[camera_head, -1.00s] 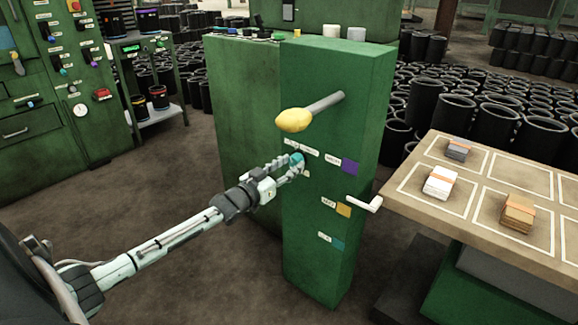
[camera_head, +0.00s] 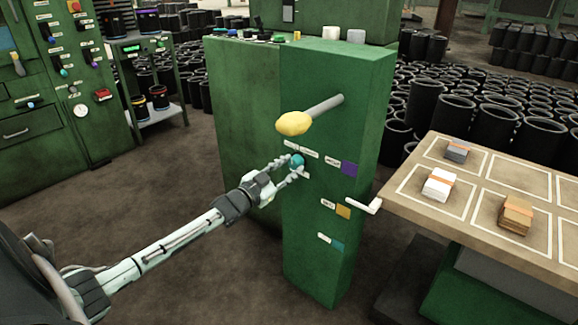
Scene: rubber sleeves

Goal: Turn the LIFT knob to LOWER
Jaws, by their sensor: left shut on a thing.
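A small teal knob (camera_head: 297,160) sits on the front of the tall green cabinet (camera_head: 325,240), below the yellow-tipped lever. Small white labels (camera_head: 309,152) stand around it, too small to read, so I cannot tell which setting it points at. My left gripper (camera_head: 292,167) reaches in from the left and is shut on the teal knob, one finger on its upper left side and one on its lower right. My right gripper is not in view.
A grey lever with a yellow knob (camera_head: 293,123) sticks out just above my left gripper. A white crank handle (camera_head: 364,205) juts out below right. A table (camera_head: 470,200) with banded stacks stands at the right. Open floor lies left of the cabinet.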

